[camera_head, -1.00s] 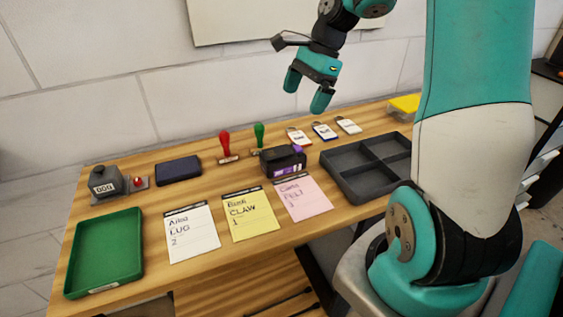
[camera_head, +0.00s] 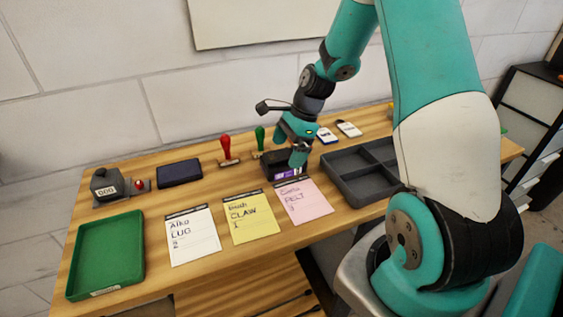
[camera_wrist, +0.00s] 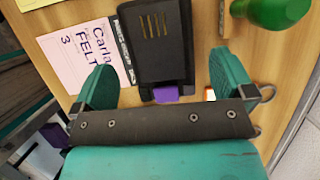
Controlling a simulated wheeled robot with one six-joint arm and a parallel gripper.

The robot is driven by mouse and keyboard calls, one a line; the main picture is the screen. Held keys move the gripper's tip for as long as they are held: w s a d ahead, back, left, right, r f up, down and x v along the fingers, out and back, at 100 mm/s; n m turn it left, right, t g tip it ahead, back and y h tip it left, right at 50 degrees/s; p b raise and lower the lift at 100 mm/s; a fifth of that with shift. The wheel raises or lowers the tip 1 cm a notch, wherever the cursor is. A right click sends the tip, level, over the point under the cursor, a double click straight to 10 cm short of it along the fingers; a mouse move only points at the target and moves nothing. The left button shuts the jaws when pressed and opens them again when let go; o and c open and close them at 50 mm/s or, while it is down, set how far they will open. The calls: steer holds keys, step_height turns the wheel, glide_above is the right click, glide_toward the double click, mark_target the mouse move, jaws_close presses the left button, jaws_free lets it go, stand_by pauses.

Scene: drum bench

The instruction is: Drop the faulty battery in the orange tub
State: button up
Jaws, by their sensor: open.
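A black device (camera_head: 270,168) with purple parts stands on the bench behind the pink sheet. My gripper (camera_head: 290,147) is down over it, partly covering it. In the wrist view the device (camera_wrist: 155,35) lies between the two spread teal fingers of my gripper (camera_wrist: 162,65), with a gap on each side and a purple tab (camera_wrist: 166,94) toward the palm. My gripper is open. I cannot make out a separate battery, and no orange tub shows clearly.
Red (camera_head: 226,147) and green (camera_head: 260,138) stamps stand close to the device. The pink sheet (camera_head: 300,200) lies in front. A dark divided tray (camera_head: 340,178) is on the right, a green tray (camera_head: 105,255) far left. Tags (camera_head: 348,129) lie behind my gripper.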

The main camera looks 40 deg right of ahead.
mark_target(285, 153)
steer(key=x, duration=0.3)
steer(key=shift+w+a+f, duration=0.15)
steer(key=shift+c, duration=0.5)
steer(key=c, duration=1.2)
